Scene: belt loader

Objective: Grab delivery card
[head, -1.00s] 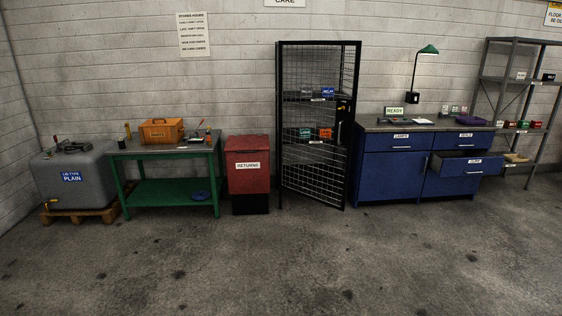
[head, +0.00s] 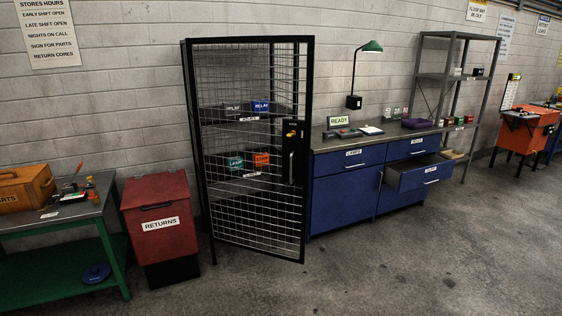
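I cannot make out a delivery card for certain. Neither of my grippers is in view.
A mesh cage (head: 250,215) with labelled bins stands left of the cabinet. One cabinet drawer (head: 420,175) sticks out. A red RETURNS bin (head: 159,215), a green bench (head: 112,262) and a grey shelf rack (head: 458,77) stand along the wall. The floor (head: 400,270) is clear.

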